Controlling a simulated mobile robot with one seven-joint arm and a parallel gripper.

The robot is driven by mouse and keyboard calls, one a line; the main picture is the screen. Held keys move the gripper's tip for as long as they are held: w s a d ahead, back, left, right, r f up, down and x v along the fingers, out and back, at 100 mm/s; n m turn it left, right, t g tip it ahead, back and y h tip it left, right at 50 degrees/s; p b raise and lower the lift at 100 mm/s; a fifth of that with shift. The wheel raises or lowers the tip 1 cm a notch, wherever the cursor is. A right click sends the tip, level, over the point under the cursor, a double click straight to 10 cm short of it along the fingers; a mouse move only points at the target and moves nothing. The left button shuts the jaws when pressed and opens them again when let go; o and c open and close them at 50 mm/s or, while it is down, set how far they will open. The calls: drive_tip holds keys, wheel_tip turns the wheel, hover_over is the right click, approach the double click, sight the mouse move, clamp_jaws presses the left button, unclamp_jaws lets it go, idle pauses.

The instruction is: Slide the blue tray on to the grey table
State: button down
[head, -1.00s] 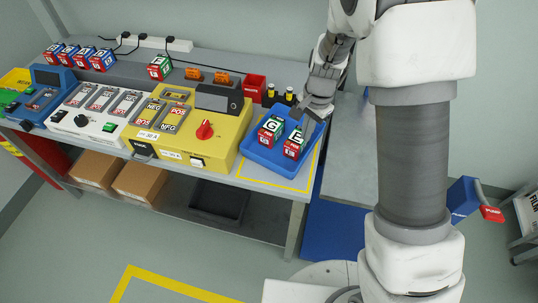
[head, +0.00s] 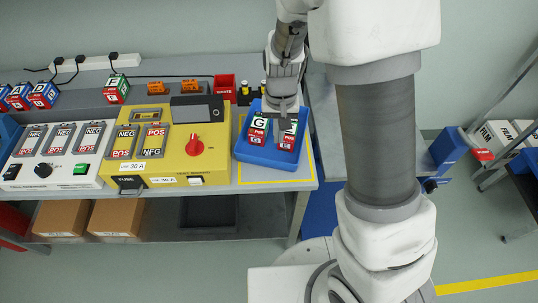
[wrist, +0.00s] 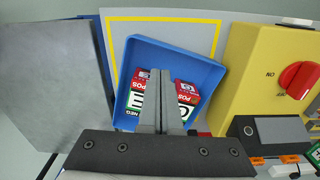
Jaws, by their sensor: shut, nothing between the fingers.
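The blue tray (head: 262,158) sits on the right end of the workbench, inside a yellow outline. It carries two red, green and white blocks, one marked G (head: 258,129) and one marked E (head: 287,141). The tray also shows in the wrist view (wrist: 185,55). My gripper (head: 283,138) is shut and empty, pointing down over the tray; its fingers (wrist: 167,76) partly cover both blocks. I cannot tell whether the fingertips touch anything. The grey table (head: 324,135) is just right of the bench; in the wrist view its bare top (wrist: 50,90) is at the left.
A yellow tester with a red knob (head: 195,146) stands close left of the tray. A red bin (head: 224,87) and small dark-and-yellow items (head: 244,95) are behind. A narrow blue strip (wrist: 104,60) shows between bench and table. The visible table top is clear.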

sight(277, 157)
wheel_tip(277, 157, down, 10)
drive_tip(key=shift+a+f+b, duration=0.1)
drive_tip(key=shift+b, duration=0.55)
drive_tip(key=shift+s, duration=0.1)
drive_tip(key=shift+s, duration=1.5)
drive_tip(key=shift+w+r, duration=0.1)
drive_tip(key=shift+r, duration=0.1)
